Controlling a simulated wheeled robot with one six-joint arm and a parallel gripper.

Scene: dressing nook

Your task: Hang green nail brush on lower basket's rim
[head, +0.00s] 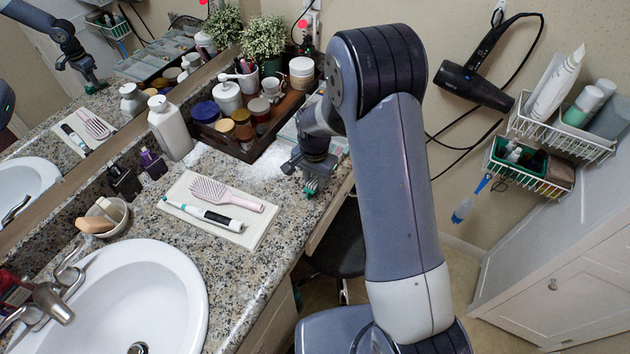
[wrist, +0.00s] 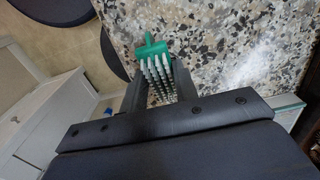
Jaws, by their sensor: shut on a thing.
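The green nail brush (wrist: 153,48) sits between the fingers of my gripper (wrist: 160,80) in the wrist view, with its pale bristles facing the camera. My gripper is shut on it. In the head view my gripper (head: 309,167) is over the counter near its front edge, and a bit of the green brush (head: 311,187) shows below the fingers. I cannot tell whether the brush touches the counter. The lower basket (head: 530,180) is white wire, on the wall at the right, well apart from my gripper. It holds a green container and other items.
A blue brush (head: 464,208) hangs at the lower basket's left side. The upper basket (head: 560,135), holding bottles and tubes, is just above. A black hair dryer (head: 487,70) and its cord hang to the left. A wooden tray (head: 245,145) with jars stands behind my gripper.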

